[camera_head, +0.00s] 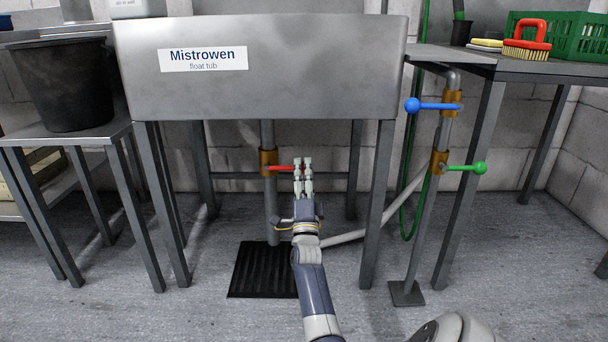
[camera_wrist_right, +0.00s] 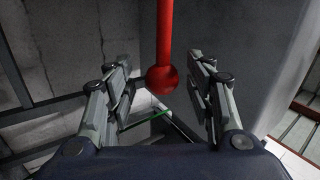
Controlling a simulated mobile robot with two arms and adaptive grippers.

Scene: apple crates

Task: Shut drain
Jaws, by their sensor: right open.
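The drain valve is an orange-brown body (camera_head: 268,163) on the grey vertical drain pipe (camera_head: 271,205) under the steel float tub (camera_head: 260,95). Its red lever (camera_head: 282,168) points sideways to the right. In the wrist view the red lever (camera_wrist_right: 164,40) ends in a round red knob (camera_wrist_right: 162,80) between the fingers. My right gripper (camera_head: 303,163) is at the lever's free end, partly hiding it in the head view. In the wrist view the right gripper (camera_wrist_right: 162,92) is open, with gaps on both sides of the knob. My left gripper is not in view.
A blue-handled valve (camera_head: 432,105) and a green-handled valve (camera_head: 466,168) sit on a pipe to the right. Tub legs (camera_head: 376,200) stand on both sides. A black floor grate (camera_head: 258,270) lies below. A black bucket (camera_head: 65,85) stands on the left table.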

